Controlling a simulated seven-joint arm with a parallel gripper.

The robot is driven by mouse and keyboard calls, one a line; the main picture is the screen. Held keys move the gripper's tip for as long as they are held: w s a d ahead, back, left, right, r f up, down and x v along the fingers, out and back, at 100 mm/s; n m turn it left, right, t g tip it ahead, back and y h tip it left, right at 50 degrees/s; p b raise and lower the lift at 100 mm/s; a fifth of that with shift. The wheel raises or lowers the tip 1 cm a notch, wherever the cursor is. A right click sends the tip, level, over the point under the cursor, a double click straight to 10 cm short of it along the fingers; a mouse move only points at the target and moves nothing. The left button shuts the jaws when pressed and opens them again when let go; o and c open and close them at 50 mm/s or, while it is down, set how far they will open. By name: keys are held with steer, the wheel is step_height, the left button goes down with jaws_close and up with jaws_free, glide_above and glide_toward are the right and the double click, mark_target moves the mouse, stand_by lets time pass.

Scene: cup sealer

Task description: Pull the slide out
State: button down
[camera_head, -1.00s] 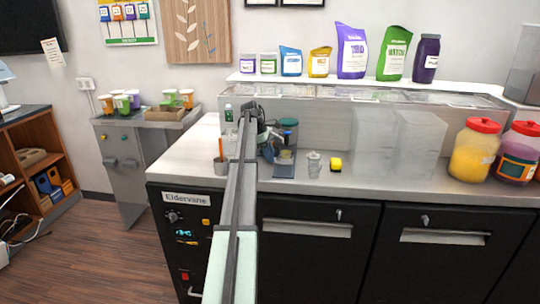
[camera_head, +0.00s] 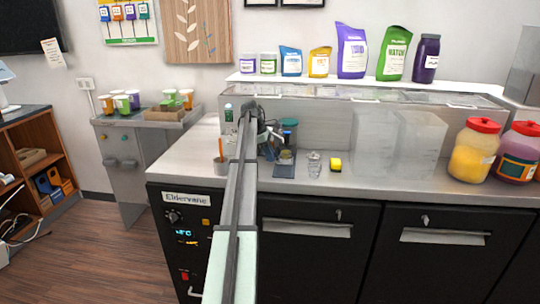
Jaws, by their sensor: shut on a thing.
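My gripper (camera_head: 266,133) is small and far off at the end of my arm, above the back part of the steel counter. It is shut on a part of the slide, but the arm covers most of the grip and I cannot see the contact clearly. The cup sealer (camera_head: 228,114) stands at the back of the counter; a pale strip with a green mark shows left of my arm, and the rest is hidden behind the arm. The slide itself cannot be made out clearly.
An orange-brown cup with a stick (camera_head: 220,163) stands left of my arm. The steel counter (camera_head: 390,186) has bare room at the front right.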

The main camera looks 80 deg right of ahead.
steer(key=a, duration=0.9)
steer(key=shift+a, duration=0.25)
steer(key=c, duration=1.2)
jaws_free()
steer(key=shift+o, duration=0.3)
steer(key=shift+w+r, duration=0.25)
steer(key=shift+r, duration=0.25)
steer(key=v, duration=1.2)
steer(key=shift+w+r, duration=0.15)
steer(key=shift+r, duration=0.15)
